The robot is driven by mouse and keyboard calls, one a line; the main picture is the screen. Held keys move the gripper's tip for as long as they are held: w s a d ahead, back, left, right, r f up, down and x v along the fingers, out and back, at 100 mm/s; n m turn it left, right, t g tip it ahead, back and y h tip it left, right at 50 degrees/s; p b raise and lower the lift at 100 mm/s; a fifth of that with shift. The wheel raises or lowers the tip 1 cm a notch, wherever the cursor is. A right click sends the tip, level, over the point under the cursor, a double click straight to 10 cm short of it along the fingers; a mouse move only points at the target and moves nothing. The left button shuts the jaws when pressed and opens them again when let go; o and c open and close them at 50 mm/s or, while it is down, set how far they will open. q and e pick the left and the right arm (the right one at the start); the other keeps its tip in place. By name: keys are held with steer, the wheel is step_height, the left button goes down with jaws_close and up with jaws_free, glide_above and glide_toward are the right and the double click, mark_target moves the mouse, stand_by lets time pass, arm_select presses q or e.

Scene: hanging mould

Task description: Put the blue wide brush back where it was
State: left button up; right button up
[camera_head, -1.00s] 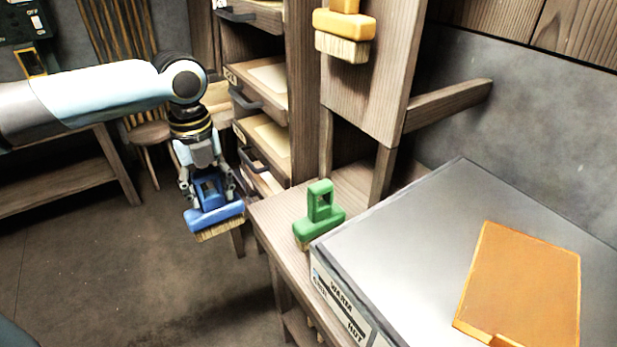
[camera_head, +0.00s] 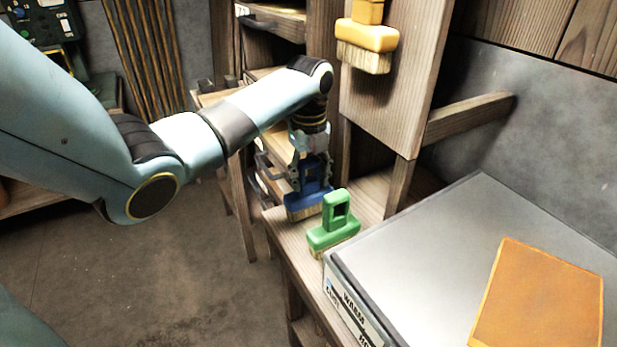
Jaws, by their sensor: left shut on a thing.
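The blue wide brush (camera_head: 306,200) has a blue handle block with pale bristles pointing down. My left gripper (camera_head: 312,172) is shut on its handle and holds it upright over the left part of the wooden bench (camera_head: 290,240), just behind the green brush. I cannot tell whether its bristles touch the bench. The green brush (camera_head: 334,232) stands on the bench, bristles down, and hides a little of the blue brush's right side. My right gripper is not in view.
A yellow brush (camera_head: 367,38) hangs on a wooden board (camera_head: 395,100) above the bench. A grey metal warming plate (camera_head: 430,245) with an orange slab (camera_head: 540,300) fills the right. Drawers (camera_head: 275,80) stand behind my arm. Floor at left is clear.

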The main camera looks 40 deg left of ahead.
arm_select(q)
steer(key=shift+f, duration=0.5)
steer(key=shift+f, duration=0.1)
steer(key=o, duration=1.1)
step_height(320, 180, up, 12)
steer(key=shift+r, duration=0.1)
